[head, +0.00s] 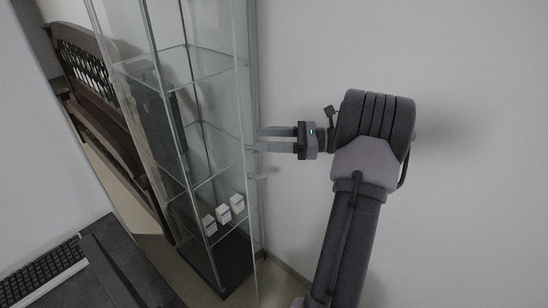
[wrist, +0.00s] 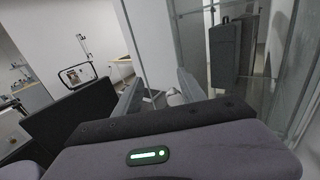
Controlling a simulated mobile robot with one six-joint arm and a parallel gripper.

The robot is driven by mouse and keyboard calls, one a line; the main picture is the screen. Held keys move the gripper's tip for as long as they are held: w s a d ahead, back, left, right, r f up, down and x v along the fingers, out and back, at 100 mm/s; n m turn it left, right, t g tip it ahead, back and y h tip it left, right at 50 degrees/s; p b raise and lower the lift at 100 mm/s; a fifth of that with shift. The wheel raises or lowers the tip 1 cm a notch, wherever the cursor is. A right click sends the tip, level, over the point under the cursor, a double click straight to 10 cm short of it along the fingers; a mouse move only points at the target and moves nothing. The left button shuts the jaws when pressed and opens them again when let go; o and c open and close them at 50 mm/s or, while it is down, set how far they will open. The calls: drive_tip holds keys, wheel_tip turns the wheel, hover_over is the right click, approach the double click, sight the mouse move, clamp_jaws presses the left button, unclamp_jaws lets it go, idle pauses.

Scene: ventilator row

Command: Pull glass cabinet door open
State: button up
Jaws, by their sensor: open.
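The tall glass cabinet (head: 190,130) stands left of centre in the head view, with clear shelves and a dark base. Its glass door (head: 250,220) shows nearly edge-on at the right side; I cannot tell how far it stands open. A small pale handle (head: 262,177) sits on that edge. My gripper (head: 262,138) is open, its fingers pointing left at the door edge, a little above the handle. Contact cannot be told. In the wrist view the two fingers (wrist: 158,92) are apart, with a small pale part near the right finger and cabinet glass at right.
Several small white boxes (head: 223,214) stand on a low shelf. A dark wooden bed frame (head: 100,95) is behind the cabinet at left. A dark desk with a keyboard (head: 45,272) is at lower left. A plain wall (head: 480,80) lies behind my arm.

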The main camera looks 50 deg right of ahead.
drive_tip(key=s+a+r+p, duration=0.1)
drive_tip(key=s+a+p, duration=0.2)
drive_tip(key=s+a, duration=0.6)
drive_tip(key=shift+s+a, duration=0.4)
drive_tip(key=shift+s, duration=0.45)
